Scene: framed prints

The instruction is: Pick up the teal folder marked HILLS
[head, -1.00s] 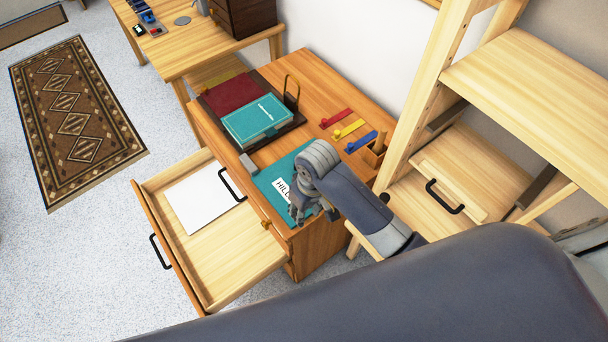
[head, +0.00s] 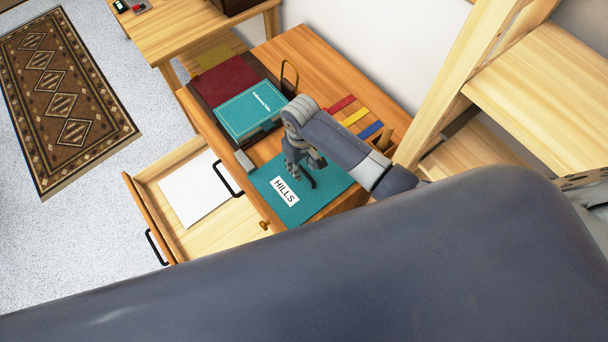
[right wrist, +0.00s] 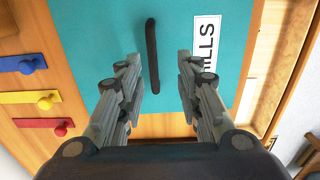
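The teal folder marked HILLS (head: 318,197) lies flat on the wooden desk top, its white label (head: 285,191) facing up. A dark upright handle stands on it, partly hidden by my gripper in the head view; the handle (right wrist: 152,55) shows clearly in the right wrist view. My right gripper (head: 304,172) is over the folder, beside the label. In the right wrist view the right gripper (right wrist: 160,80) is open, its fingers apart on either side of the handle's near end, with nothing visibly clamped. My left gripper is not in view.
Another teal folder or book (head: 250,110) lies on a dark tray behind. Red (head: 341,104), yellow (head: 355,117) and blue (head: 371,130) knobbed strips lie to the right. An open drawer (head: 215,232) holds a white sheet (head: 190,190). A wooden shelf unit (head: 535,95) stands at right.

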